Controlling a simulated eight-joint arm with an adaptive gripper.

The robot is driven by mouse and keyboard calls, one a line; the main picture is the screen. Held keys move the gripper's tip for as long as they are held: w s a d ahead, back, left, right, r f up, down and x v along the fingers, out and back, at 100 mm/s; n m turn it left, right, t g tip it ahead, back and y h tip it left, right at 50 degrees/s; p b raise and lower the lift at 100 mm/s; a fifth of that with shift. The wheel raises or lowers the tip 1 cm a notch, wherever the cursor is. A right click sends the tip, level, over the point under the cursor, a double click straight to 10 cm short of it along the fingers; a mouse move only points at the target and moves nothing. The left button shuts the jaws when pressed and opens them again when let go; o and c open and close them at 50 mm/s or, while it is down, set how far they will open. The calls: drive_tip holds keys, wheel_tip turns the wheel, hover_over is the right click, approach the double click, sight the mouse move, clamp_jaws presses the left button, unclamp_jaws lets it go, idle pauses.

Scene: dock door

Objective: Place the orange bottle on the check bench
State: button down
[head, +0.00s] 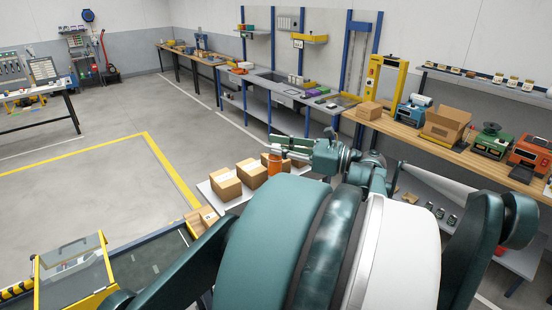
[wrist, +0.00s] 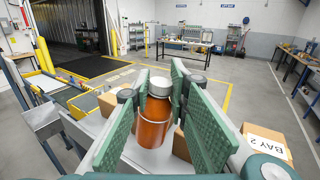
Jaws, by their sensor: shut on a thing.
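The orange bottle (wrist: 154,122) has a silver-grey cap and sits between the green finger pads of my gripper (wrist: 158,100) in the wrist view. My gripper (head: 279,150) is shut on it. In the head view the lower part of the bottle (head: 274,167) shows orange below the fingers, beside cartons on a pale surface. I cannot tell whether its base touches that surface. Benches line the far wall: a grey-topped one (head: 273,92) and a wood-topped one (head: 425,138). No readable sign tells which is the check bench.
Cartons (head: 225,184) stand on the pale surface (head: 207,193) close to the bottle. A carton marked BAY 2 (wrist: 267,143) is at right in the wrist view. The wood-topped bench bears an open carton (head: 445,124) and machines. Open floor (head: 90,150) lies at left.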

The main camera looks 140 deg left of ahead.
drive_tip(key=shift+r, duration=2.2)
